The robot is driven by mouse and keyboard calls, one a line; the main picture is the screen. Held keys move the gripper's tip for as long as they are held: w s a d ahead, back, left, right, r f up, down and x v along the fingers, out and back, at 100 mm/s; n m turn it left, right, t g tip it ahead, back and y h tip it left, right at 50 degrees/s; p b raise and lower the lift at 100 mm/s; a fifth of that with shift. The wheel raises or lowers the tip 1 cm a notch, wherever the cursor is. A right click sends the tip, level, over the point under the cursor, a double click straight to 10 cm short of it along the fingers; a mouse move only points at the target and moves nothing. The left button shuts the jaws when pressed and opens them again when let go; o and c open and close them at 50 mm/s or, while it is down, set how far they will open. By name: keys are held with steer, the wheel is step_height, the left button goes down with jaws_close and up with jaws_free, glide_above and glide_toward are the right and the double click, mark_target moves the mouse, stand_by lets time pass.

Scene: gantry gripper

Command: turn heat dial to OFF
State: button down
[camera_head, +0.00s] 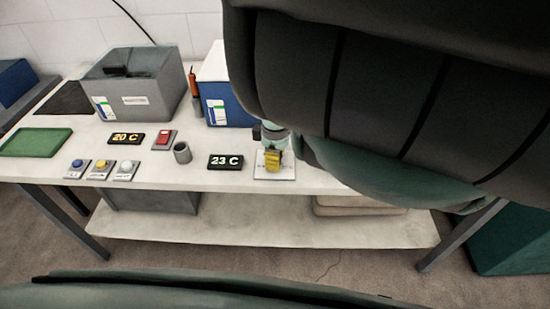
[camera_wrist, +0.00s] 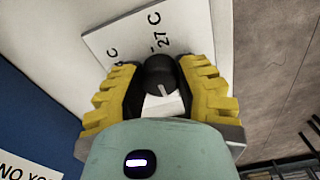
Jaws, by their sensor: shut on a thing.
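The heat dial is a black round knob (camera_wrist: 160,76) on a white plate (camera_wrist: 108,42) printed with temperature marks, "27 C" among them. In the wrist view my gripper (camera_wrist: 160,84) has its yellow ridged fingers on either side of the knob, shut on it. In the head view my gripper (camera_head: 273,158) is over the white dial plate (camera_head: 288,175) at the table's front, and the knob is hidden behind the fingers. An OFF mark cannot be made out. A black display (camera_head: 225,162) reading "23 C" lies just left of the plate.
Left of the dial are a grey cup (camera_head: 182,152), a red switch (camera_head: 165,139), a "20 C" display (camera_head: 126,138) and several push buttons (camera_head: 100,168). A grey bin (camera_head: 140,90), a blue-and-white box (camera_head: 228,107) and a green mat (camera_head: 36,142) also stand on the white table (camera_head: 210,180).

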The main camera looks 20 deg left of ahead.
stand_by(0.4)
steer(key=c, duration=0.6)
jaws_free()
steer(key=shift+w+r, duration=0.1)
steer(key=shift+r, duration=3.65)
steer(key=shift+s, duration=0.2)
